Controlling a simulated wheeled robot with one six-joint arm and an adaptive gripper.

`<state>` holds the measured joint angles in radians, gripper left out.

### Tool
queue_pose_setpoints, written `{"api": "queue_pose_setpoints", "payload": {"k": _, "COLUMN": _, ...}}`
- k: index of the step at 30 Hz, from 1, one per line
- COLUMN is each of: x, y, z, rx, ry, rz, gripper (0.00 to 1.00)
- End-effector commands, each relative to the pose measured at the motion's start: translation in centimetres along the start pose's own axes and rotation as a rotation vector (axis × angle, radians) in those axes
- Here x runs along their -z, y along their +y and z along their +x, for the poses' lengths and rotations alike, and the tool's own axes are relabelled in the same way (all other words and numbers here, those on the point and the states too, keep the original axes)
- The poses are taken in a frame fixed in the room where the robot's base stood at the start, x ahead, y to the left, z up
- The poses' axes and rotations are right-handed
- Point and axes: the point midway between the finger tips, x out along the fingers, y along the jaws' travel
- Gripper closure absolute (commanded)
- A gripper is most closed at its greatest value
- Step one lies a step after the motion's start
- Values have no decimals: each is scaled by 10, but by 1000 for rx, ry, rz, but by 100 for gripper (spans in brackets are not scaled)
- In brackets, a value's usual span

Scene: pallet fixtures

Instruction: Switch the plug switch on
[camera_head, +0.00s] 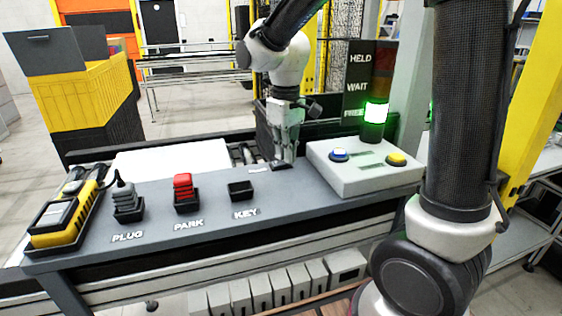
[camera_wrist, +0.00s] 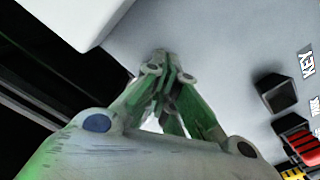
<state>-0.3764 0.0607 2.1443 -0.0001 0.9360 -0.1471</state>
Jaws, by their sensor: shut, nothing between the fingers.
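A grey ribbed plug (camera_head: 126,198) with a dark cable sits upright in a black holder marked PLUG. A red plug (camera_head: 184,188) sits in the holder marked PARK; its red edge shows in the wrist view (camera_wrist: 302,148). The black holder marked KEY (camera_head: 241,191) looks empty, and also shows in the wrist view (camera_wrist: 276,92). My gripper (camera_head: 283,165) is shut and empty, pointing down at the rear part of the grey panel, right of and behind KEY. Its fingertips (camera_wrist: 162,58) are close to the panel. I cannot make out a switch marked as the plug's.
A pale control box (camera_head: 365,180) with a blue button (camera_head: 339,154) and a yellow button (camera_head: 396,159) stands right of my gripper. A lamp (camera_head: 375,112) glows green before a HELD/WAIT sign (camera_head: 362,75). A yellow-black device (camera_head: 65,215) lies at the panel's left end.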

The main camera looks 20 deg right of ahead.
Motion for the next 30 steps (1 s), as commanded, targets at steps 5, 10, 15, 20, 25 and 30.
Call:
{"api": "queue_pose_setpoints", "payload": {"k": 5, "x": 0, "y": 0, "z": 3, "rx": 0, "ry": -1, "rz": 0, "gripper": 100}}
{"api": "queue_pose_setpoints", "payload": {"k": 10, "x": 0, "y": 0, "z": 2, "rx": 0, "ry": -1, "rz": 0, "gripper": 100}}
{"api": "queue_pose_setpoints", "payload": {"k": 15, "x": 0, "y": 0, "z": -12, "rx": 0, "ry": 2, "rz": 0, "gripper": 100}}
{"api": "queue_pose_setpoints", "payload": {"k": 20, "x": 0, "y": 0, "z": -26, "rx": 0, "ry": 2, "rz": 0, "gripper": 100}}
{"api": "queue_pose_setpoints", "payload": {"k": 25, "x": 0, "y": 0, "z": -41, "rx": 0, "ry": 2, "rz": 0, "gripper": 100}}
{"api": "queue_pose_setpoints", "payload": {"k": 30, "x": 0, "y": 0, "z": -56, "rx": 0, "ry": 1, "rz": 0, "gripper": 100}}
